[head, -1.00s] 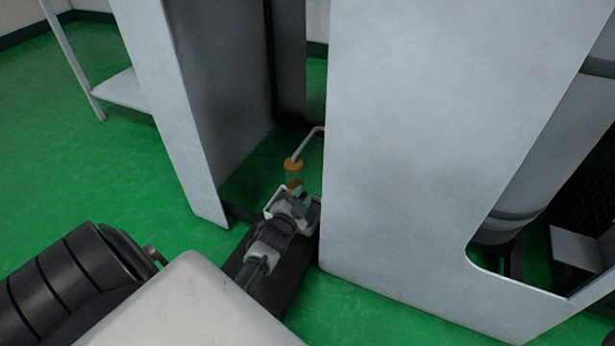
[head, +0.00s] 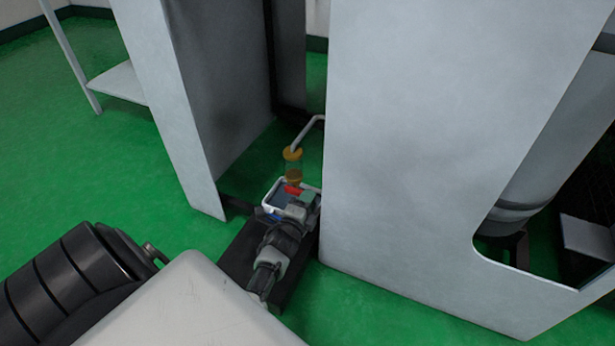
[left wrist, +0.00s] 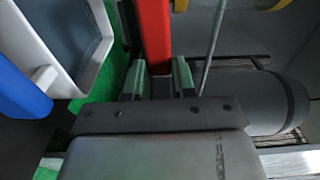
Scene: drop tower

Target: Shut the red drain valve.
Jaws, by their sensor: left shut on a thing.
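My left gripper (head: 304,198) reaches in through the gap between the grey panels. It is shut on the red handle, with a pad on each side of it (left wrist: 160,82). The handle's lower end and the valve body are hidden by the gripper. My right gripper is not in view.
A large grey panel (head: 420,150) closes the right side; a narrower one (head: 165,110) stands left.

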